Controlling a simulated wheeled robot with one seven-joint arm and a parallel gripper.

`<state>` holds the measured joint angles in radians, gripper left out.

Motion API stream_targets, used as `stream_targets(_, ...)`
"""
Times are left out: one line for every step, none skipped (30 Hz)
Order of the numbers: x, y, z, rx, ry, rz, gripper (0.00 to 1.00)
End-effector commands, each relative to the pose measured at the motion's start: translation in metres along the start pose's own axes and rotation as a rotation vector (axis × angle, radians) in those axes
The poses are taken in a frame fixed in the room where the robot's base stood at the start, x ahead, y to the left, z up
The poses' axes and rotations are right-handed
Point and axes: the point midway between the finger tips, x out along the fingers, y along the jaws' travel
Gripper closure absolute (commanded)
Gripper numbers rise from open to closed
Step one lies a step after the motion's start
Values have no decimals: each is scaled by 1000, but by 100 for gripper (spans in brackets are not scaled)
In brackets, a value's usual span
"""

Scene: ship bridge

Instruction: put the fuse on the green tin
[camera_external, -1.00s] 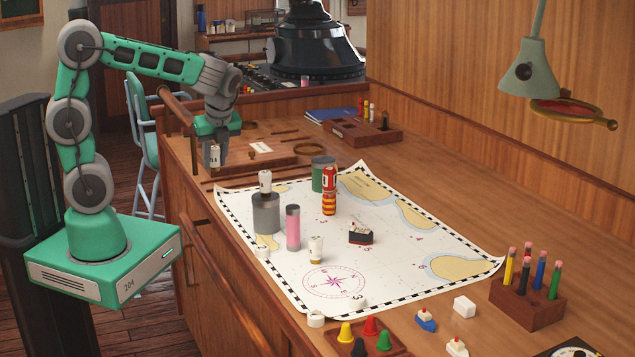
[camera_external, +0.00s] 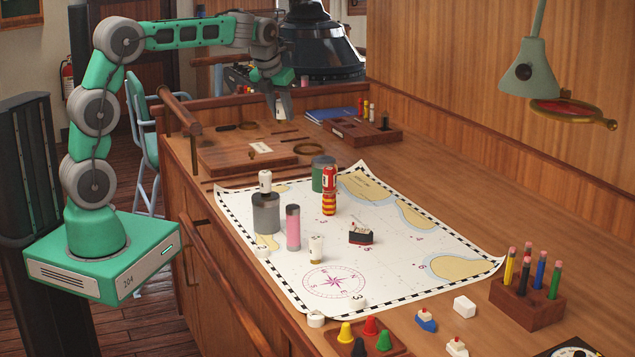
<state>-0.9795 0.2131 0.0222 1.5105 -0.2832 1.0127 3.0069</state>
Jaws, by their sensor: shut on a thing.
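My gripper (camera_external: 283,112) is at the back of the table, in the air, shut on a small white fuse (camera_external: 279,107) that shows partly between the fingers. The green tin (camera_external: 319,178) stands upright on the far edge of the chart, to the right of and nearer than my gripper. Its near right side is partly hidden by a red cylinder. The fuse and the tin are apart.
Close by the tin are red stacked cylinders (camera_external: 329,190), a grey tin (camera_external: 266,217) with a white cylinder on top, a pink cylinder (camera_external: 293,228) and a toy ship (camera_external: 361,233). A wooden rack (camera_external: 350,131) stands behind. A lamp (camera_external: 529,75) hangs at right.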

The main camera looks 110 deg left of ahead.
Motion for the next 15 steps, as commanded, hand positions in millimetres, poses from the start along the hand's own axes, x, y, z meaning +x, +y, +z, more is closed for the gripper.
stream_targets(6, -1, 3, 9, 3, -3, 100)
stream_targets(9, -3, 6, 13, 3, -4, 100)
stream_targets(17, -7, 11, 15, 4, -4, 100)
stream_targets(23, -10, 16, 14, 4, -4, 100)
stream_targets(29, -13, 22, 14, 4, -4, 100)
stream_targets(38, -17, 30, 13, 4, -4, 100)
stream_targets(43, -21, 37, 13, 4, -4, 100)
stream_targets(49, -24, 43, 12, 4, -4, 100)
stream_targets(57, -28, 51, 12, 4, -3, 100)
stream_targets(63, -31, 57, 12, 5, -3, 100)
stream_targets(69, -34, 62, 12, 5, -3, 100)
stream_targets(88, -37, 62, 11, 5, -3, 100)
stream_targets(97, -39, 64, 11, 5, -3, 100)
stream_targets(105, -41, 66, 11, 4, -3, 100)
stream_targets(114, -44, 70, 11, 3, -3, 100)
